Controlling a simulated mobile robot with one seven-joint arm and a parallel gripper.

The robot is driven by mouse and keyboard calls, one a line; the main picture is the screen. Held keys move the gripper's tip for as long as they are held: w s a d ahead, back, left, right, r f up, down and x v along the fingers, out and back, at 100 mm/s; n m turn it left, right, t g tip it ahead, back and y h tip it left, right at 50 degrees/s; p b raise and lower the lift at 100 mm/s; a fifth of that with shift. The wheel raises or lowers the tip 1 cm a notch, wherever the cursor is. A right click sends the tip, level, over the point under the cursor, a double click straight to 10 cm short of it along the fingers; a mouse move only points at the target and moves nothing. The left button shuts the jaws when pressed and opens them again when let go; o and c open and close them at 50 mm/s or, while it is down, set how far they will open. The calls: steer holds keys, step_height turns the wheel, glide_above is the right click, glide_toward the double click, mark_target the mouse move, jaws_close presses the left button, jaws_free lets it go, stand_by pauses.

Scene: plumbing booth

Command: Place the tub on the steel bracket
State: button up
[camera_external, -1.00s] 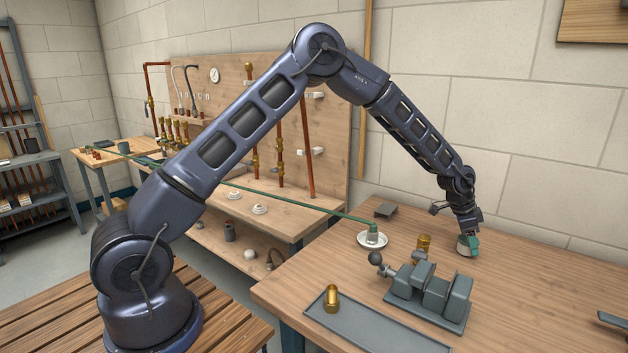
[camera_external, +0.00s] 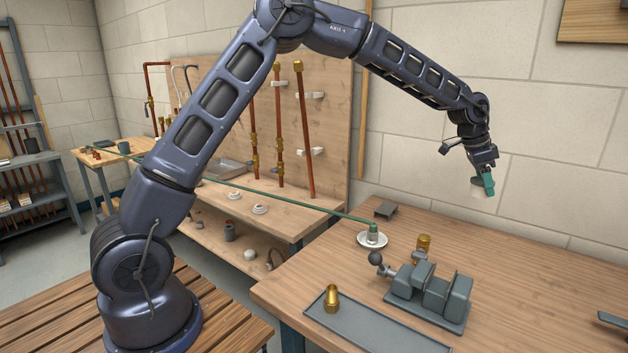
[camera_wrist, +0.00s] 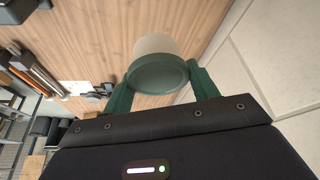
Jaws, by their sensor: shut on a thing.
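The tub (camera_external: 477,188) is a small whitish round container with a green end. In the wrist view the tub (camera_wrist: 158,68) sits between the two green fingers, its green end facing the camera. My gripper (camera_external: 483,186) is shut on it and holds it in the air above the back of the workbench, near the wall. A small flat grey piece that looks like the steel bracket (camera_external: 385,209) lies at the back left of the workbench, to the left of and below my gripper. Nothing is seen on top of it.
A white dish (camera_external: 361,240) with a grey-green fitting stands just in front of the bracket. A brass fitting (camera_external: 424,243) and a grey vise (camera_external: 430,292) stand to the right. A grey tray (camera_external: 375,330) holds another brass fitting. A thin green line runs to the dish. The right bench is mostly clear.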

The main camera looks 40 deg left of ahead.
steer(key=w+a+r+n+t, duration=0.1)
steer(key=w+a+n, duration=0.15)
steer(key=a, duration=0.35)
steer(key=w+a+r+n, duration=0.1)
steer(key=w+a, duration=0.2)
steer(key=a, duration=0.4)
steer(key=n+t+y, duration=0.1)
steer(key=n+y, duration=0.1)
steer(key=n, duration=0.2)
glide_above(392, 207)
steer(key=s+a, duration=0.1)
steer(key=shift+m+h, duration=0.25)
steer(key=shift+h, duration=0.05)
steer(key=f, duration=1.8)
steer(key=shift+s+f, duration=0.2)
steer(key=shift+f, duration=0.05)
steer(key=shift+f, duration=0.15)
steer(key=o, duration=1)
